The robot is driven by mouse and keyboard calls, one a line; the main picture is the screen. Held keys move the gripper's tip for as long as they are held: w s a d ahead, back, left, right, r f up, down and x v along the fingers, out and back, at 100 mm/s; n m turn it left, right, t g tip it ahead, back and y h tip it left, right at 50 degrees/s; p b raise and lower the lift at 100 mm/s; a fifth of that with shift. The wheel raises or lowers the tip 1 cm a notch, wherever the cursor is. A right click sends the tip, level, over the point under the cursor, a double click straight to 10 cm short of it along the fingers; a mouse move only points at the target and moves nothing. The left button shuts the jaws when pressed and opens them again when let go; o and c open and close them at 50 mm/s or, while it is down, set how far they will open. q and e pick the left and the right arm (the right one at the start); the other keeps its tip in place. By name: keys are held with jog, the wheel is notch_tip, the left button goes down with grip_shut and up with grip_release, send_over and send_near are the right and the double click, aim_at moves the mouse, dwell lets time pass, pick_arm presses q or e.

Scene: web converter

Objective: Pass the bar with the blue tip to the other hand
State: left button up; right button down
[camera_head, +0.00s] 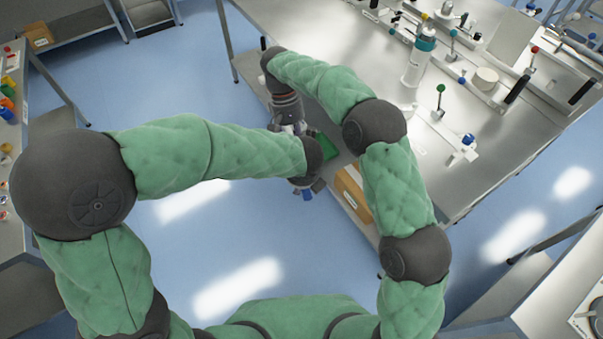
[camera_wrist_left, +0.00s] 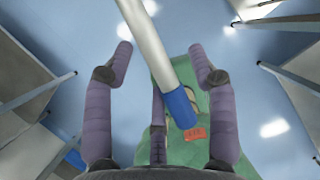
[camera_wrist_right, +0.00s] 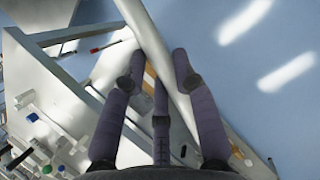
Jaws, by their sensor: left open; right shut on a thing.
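The bar is a pale grey rod with a blue tip (camera_wrist_left: 180,106). In the left wrist view the bar (camera_wrist_left: 151,45) slants in from the top, and its blue end lies between the spread fingers of my left gripper (camera_wrist_left: 164,58). That gripper is open. In the right wrist view the bar (camera_wrist_right: 150,38) runs diagonally between the fingers of my right gripper (camera_wrist_right: 162,70), which is shut on it. In the head view my right gripper (camera_head: 289,126) hangs at the arm's end, and my left forearm hides most of the bar and left gripper. A small blue patch (camera_head: 308,194) shows below the left wrist.
A metal workbench (camera_head: 400,190) with bottles, levers and fixtures stands at the right. A cardboard box (camera_head: 352,193) and a green item (camera_head: 326,147) are near its left side. Another bench with coloured items (camera_head: 8,90) is at the far left. Blue floor is open between them.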

pick_arm(q)
jog(key=shift+w+f, duration=0.1)
jog(key=shift+f, duration=0.1)
grip_shut()
jog(key=shift+r, duration=0.15)
pick_arm(e)
jog(key=c, duration=0.9)
grip_release()
